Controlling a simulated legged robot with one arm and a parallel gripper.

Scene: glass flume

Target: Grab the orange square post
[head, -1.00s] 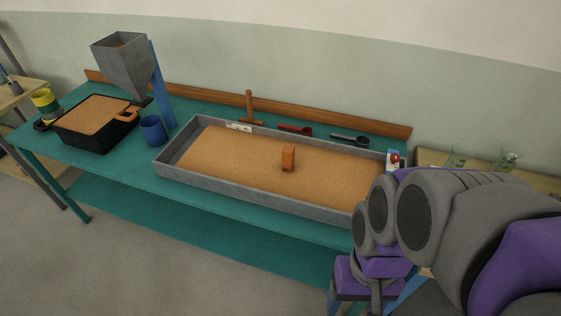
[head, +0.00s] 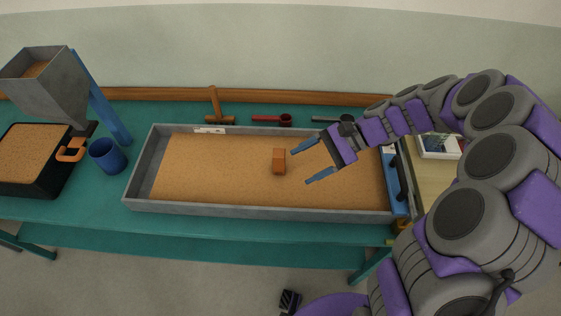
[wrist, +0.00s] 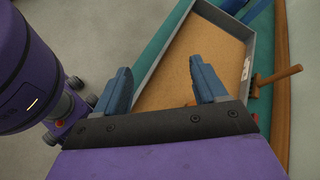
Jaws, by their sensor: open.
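The orange square post (head: 279,161) stands on the sand in the grey tray (head: 250,209), right of the tray's middle in the head view. My gripper (head: 301,167) is open and empty, just right of the post, with its two blue fingers pointing left toward it. The post looks close to the fingertips but not between them; their height difference is hard to tell.
A wooden T-shaped tool (head: 214,103), a red scoop (head: 270,119) and a dark scoop (head: 333,118) lie behind the tray. A blue cup (head: 107,156), a grey hopper (head: 52,82) and a black sand bin (head: 30,160) stand left. The tray's raised walls surround the sand.

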